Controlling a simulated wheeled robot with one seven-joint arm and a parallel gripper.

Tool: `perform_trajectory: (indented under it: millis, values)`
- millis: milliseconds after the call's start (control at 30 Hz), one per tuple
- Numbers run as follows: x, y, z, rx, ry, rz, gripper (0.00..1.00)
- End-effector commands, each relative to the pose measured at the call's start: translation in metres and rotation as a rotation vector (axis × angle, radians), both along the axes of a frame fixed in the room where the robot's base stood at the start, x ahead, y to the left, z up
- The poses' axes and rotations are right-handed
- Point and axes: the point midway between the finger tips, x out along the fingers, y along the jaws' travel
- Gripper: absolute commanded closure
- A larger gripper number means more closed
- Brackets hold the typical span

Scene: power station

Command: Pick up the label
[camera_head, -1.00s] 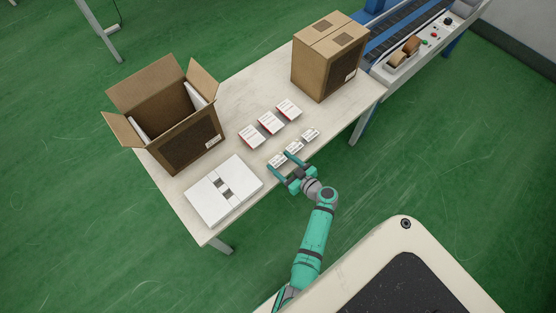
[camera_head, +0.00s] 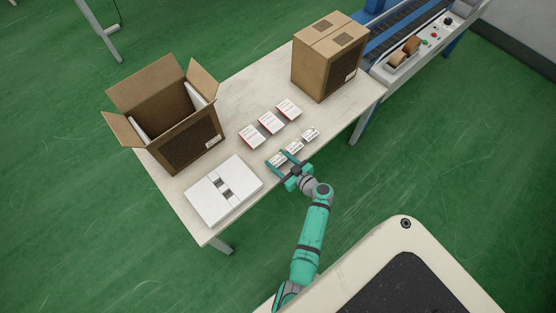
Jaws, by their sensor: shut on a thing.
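Three small white labels with dark print lie in a slanting row near the front edge of the table. The nearest label (camera_head: 278,158) is between the fingers of my gripper (camera_head: 279,161), which is shut on it. The fingers partly hide this label, and I cannot tell whether it is lifted off the table. The middle label (camera_head: 296,146) lies close to the right finger. The far label (camera_head: 311,134) lies free further right.
Behind the labels lie three red-and-white cards (camera_head: 270,122). A white flat box (camera_head: 207,198) is at the left, near an open carton (camera_head: 180,150). A closed carton (camera_head: 325,70) stands at the right of the table (camera_head: 235,95). A conveyor (camera_head: 405,35) is beyond.

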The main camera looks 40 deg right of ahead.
Motion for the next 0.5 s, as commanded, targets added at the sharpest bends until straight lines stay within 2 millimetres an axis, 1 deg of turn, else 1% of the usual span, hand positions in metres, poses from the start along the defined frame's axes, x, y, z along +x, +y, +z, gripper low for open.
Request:
perform_trajectory:
  millis: [167,267,300,367,500]
  values:
    - [0.000,0.000,0.012,-0.002,-0.001,0.001,0.67]
    - [0.001,0.000,0.025,-0.004,-0.002,0.001,0.67]
    - [0.000,0.001,0.032,-0.004,-0.002,0.001,0.67]
    - [0.013,0.000,0.044,-0.006,-0.002,0.004,0.67]
    - [0.039,0.001,0.075,-0.005,-0.004,0.004,0.67]
